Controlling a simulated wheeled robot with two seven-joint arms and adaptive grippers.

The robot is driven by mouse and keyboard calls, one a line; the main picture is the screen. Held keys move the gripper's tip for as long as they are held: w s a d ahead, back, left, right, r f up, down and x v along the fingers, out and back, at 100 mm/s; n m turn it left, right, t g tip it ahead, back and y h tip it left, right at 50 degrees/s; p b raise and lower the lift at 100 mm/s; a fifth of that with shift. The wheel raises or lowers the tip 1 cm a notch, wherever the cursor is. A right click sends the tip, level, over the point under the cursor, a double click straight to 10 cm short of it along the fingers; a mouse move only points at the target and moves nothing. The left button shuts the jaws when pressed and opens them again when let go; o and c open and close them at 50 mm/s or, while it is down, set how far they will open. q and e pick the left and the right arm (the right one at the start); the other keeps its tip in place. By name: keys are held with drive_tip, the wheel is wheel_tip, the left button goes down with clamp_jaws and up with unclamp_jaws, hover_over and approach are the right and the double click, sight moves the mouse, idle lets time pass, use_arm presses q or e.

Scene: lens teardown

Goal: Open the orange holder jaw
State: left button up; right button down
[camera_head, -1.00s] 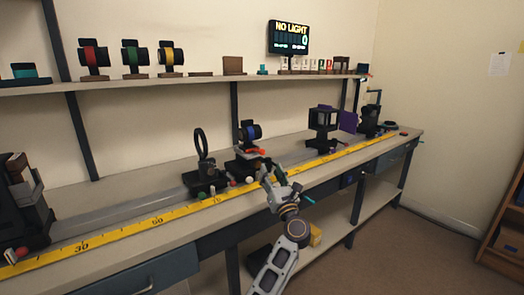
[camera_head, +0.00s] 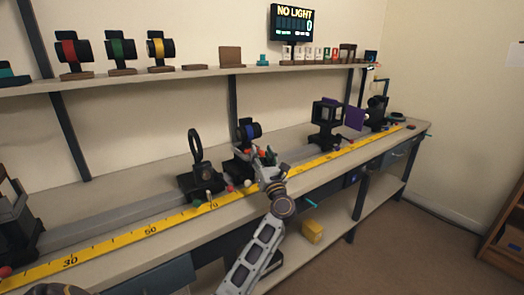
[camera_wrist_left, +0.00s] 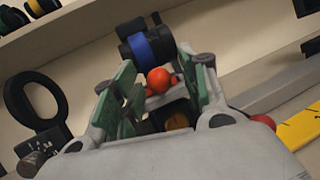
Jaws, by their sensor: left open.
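A black holder (camera_head: 241,166) carrying a blue-banded lens (camera_head: 249,131) stands on the rail of the long bench. In the left wrist view, the blue-banded lens (camera_wrist_left: 149,46) is ahead, with an orange ball knob (camera_wrist_left: 158,80) on the holder just below it. My left gripper (camera_head: 267,160) is at the front of this holder. In the wrist view its green-padded fingers (camera_wrist_left: 163,82) are open, one on each side of the orange knob. I cannot tell whether they touch it. The gripper hides part of the holder in the head view. My right gripper is not in view.
A black ring holder (camera_head: 197,160) stands left on the rail, and a black square frame (camera_head: 327,118) to the right. A yellow ruler (camera_head: 150,228) runs along the bench front. A display (camera_head: 292,24) above reads NO LIGHT. A shelf (camera_head: 190,77) runs behind.

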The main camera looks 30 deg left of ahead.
use_arm(q)
drive_tip(key=shift+w+a+r, duration=0.1)
drive_tip(key=shift+c, duration=0.3)
clamp_jaws()
